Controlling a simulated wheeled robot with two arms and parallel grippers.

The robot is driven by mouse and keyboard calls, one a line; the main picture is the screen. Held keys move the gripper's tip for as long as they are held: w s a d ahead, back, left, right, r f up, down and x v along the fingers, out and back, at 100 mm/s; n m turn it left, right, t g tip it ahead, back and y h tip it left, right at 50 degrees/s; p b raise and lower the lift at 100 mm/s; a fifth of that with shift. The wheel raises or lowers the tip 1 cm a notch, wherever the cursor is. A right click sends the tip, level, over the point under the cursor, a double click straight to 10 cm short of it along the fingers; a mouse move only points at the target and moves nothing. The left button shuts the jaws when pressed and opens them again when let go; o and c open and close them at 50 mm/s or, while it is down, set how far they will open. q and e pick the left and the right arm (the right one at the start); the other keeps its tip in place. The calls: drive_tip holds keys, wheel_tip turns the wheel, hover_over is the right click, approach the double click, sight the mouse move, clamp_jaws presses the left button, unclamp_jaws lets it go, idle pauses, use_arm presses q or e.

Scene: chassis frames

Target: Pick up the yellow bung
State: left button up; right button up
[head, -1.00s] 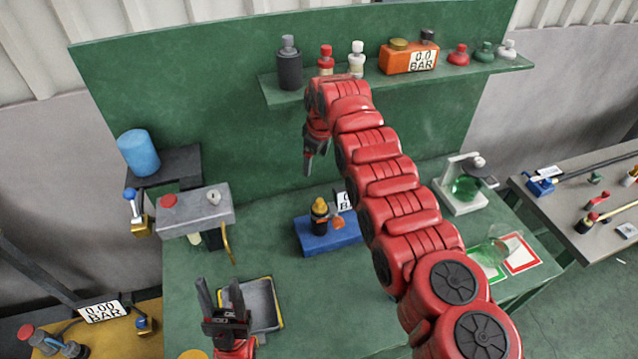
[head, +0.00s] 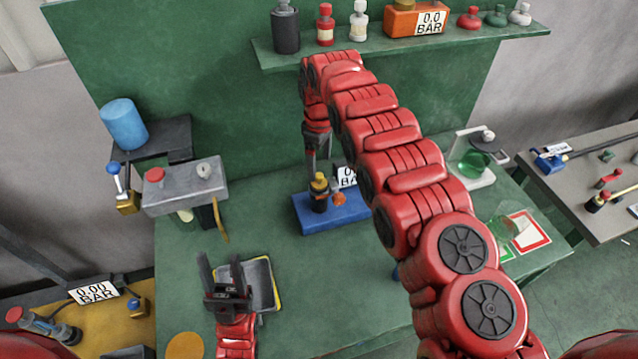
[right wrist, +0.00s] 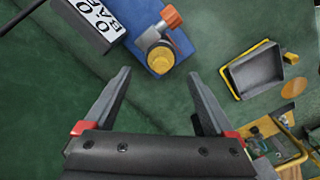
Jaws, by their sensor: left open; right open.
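The yellow bung (head: 319,181) sits upright on a black fitting on a blue block in the middle of the green bench. In the right wrist view the bung (right wrist: 161,57) lies just beyond the fingertips, roughly centred between them. My right gripper (head: 313,167) points down beside and slightly above the bung, open and empty; its fingers also show spread in the right wrist view (right wrist: 161,74). I cannot tell whether a finger touches the bung. My left gripper (head: 222,260) is open and empty, pointing up in front of a grey tray.
An orange-red knob (head: 339,198) sticks out beside the bung, and a gauge display (head: 347,176) stands close behind. The grey tray (head: 262,283) lies front left. A grey box (head: 186,186) stands further left. A shelf (head: 450,42) with bottles runs above my right arm.

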sight(319, 175)
drive_tip(key=shift+s+f, duration=0.15)
drive_tip(key=shift+f, duration=0.5)
wheel_tip(319, 175, down, 4)
drive_tip(key=shift+a+f+b, duration=0.1)
drive_tip(key=shift+f+b, duration=0.05)
drive_tip(key=shift+b, duration=0.2)
drive_tip(key=shift+c, duration=1.4)
clamp_jaws()
drive_tip(key=shift+r, duration=0.25)
